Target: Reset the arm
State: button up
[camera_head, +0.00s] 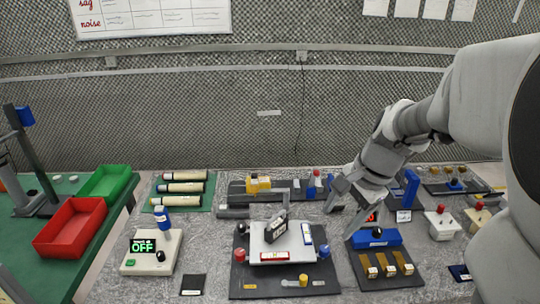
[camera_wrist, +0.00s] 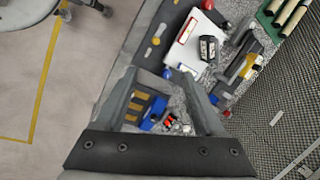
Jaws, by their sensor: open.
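My arm comes in from the right in the head view, bent down over the grey table. My gripper (camera_head: 340,222) hangs above the table, its fingers spread apart with nothing between them. It is just right of the white tray (camera_head: 262,252) and above and left of the blue block with a black knob (camera_head: 377,238). In the wrist view my gripper (camera_wrist: 165,72) shows two separated fingers. The blue block (camera_wrist: 152,113) appears between them, below the tips. The fingers look clear of the things below.
On the white tray stands a dark device (camera_head: 273,229). An OFF display box (camera_head: 150,252) is at the front left. Red (camera_head: 70,228) and green (camera_head: 106,182) bins stand on the left table. Several upright items crowd the right side. A mesh wall (camera_head: 190,110) closes the back.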

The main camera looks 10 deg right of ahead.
jog(key=s+a+r+n+t+h, duration=0.2)
jog(key=s+a+r+n, duration=0.4)
jog(key=s+a+n, duration=0.4)
jog(key=s+n+t, duration=0.1)
jog(key=n, duration=0.3)
jog(key=shift+s+n, duration=0.3)
jog(key=shift+s, duration=0.1)
jog(key=shift+d, duration=0.1)
dwell(0.4)
